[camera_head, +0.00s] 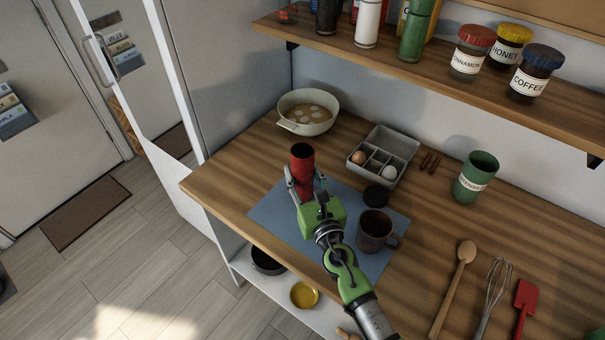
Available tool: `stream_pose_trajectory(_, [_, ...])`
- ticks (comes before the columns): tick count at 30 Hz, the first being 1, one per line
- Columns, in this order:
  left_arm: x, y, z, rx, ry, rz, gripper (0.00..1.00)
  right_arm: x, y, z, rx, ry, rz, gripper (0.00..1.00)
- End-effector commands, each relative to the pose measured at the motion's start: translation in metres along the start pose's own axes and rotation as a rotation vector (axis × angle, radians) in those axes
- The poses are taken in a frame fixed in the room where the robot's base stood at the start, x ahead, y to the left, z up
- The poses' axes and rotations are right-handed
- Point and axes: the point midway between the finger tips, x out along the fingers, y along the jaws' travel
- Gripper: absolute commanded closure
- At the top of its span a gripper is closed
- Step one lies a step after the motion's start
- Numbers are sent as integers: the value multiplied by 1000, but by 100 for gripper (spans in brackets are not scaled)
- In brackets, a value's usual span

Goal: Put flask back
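A red flask (302,157) with a dark open top is upright between the fingers of my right gripper (304,179). The fingers are closed around its sides, and the gripper hides its lower part. It is over the blue mat (271,213) on the wooden counter; I cannot tell whether its base touches. A small black round lid (376,195) lies near the mat's right edge. Other flasks, including a white one (369,22) and a green one (415,30), stand on the wooden shelf (345,45) above. My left gripper is not in view.
A dark mug (375,230) is right of my gripper. Behind are a pot (308,112) and an egg tray (384,153). A green canister (475,177) and utensils are at right. Labelled jars (472,50) fill the shelf's right.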

Motion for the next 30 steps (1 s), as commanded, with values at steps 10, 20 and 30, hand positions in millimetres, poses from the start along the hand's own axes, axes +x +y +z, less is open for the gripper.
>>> stream_pose_trajectory(10, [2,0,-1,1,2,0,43,0,0,-3,-1,1,0,46])
stream_pose_trajectory(20, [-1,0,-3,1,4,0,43,-9,0,-2,0,4,0,46])
stream_pose_trajectory(30, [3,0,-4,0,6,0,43,-77,0,-3,0,3,1,46])
